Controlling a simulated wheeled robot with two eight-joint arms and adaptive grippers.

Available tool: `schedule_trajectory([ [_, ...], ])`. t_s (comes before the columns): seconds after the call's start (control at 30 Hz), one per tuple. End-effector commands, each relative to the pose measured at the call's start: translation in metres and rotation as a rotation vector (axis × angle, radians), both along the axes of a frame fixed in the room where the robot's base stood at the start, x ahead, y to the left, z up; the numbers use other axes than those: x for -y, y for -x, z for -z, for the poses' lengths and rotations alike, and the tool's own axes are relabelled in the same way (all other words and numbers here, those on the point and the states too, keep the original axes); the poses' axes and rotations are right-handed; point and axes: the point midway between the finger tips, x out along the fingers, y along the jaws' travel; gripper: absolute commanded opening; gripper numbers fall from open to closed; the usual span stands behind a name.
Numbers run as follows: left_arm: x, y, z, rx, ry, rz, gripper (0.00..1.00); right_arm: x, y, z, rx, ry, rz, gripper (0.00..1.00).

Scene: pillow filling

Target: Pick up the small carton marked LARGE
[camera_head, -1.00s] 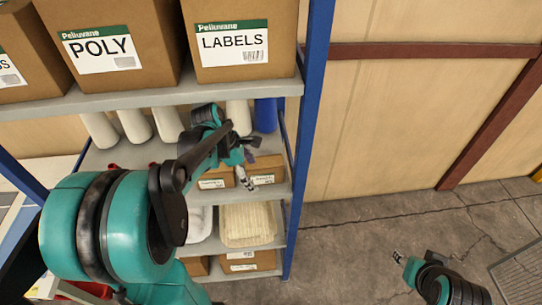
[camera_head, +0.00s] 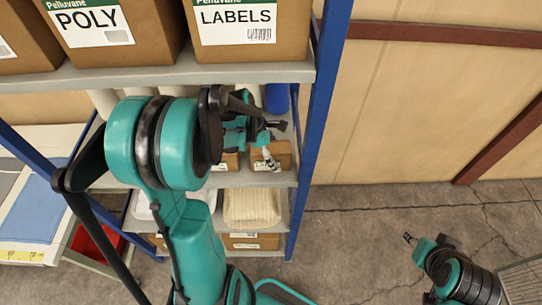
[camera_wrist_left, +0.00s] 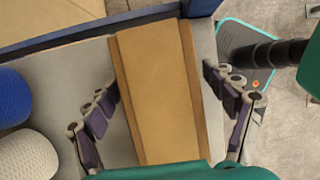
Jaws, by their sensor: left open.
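A small brown carton (camera_head: 285,150) stands on the middle shelf near the blue post; its marking cannot be read in the head view. In the left wrist view a carton's bare brown top (camera_wrist_left: 155,75) lies between the fingers, with no label showing. My left gripper (camera_head: 271,143) is at this carton, partly covering it. It also shows in the left wrist view (camera_wrist_left: 165,115), open, one finger row on each side of the carton with visible gaps. My right gripper (camera_head: 409,238) is small in view over the floor, away from the shelf; its jaw state is unclear.
Another small carton (camera_head: 230,160) sits to the left. White rolls (camera_wrist_left: 25,155) and a blue roll (camera_wrist_left: 18,97) stand beside the carton. The shelf above (camera_head: 190,76) holds large boxes. A blue post (camera_head: 318,130) bounds the right side. Open floor (camera_head: 350,240) lies to the right.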

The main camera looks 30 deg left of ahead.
Motion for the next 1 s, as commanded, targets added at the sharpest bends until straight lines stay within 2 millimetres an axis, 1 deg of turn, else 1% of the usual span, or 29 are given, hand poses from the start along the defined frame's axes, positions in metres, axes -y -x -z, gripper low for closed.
schedule_trajectory([
  [0.1, 0.0019, -0.0009, 0.005, 0.0, 0.0, 0.001, 0.84, 0.0, -0.0001, 0.0007, 0.0, 0.0, 0.0, 0.4],
  [0.37, 0.0017, -0.0008, 0.0047, 0.0, 0.0, 0.0, 0.84, 0.0, -0.0001, 0.0004, 0.0, 0.0, 0.0, 0.4],
  [1.0, 0.0016, -0.0007, 0.0094, 0.0, 0.0, 0.0, 0.84, 0.0, -0.0001, 0.007, 0.0, 0.0, 0.0, 0.4],
])
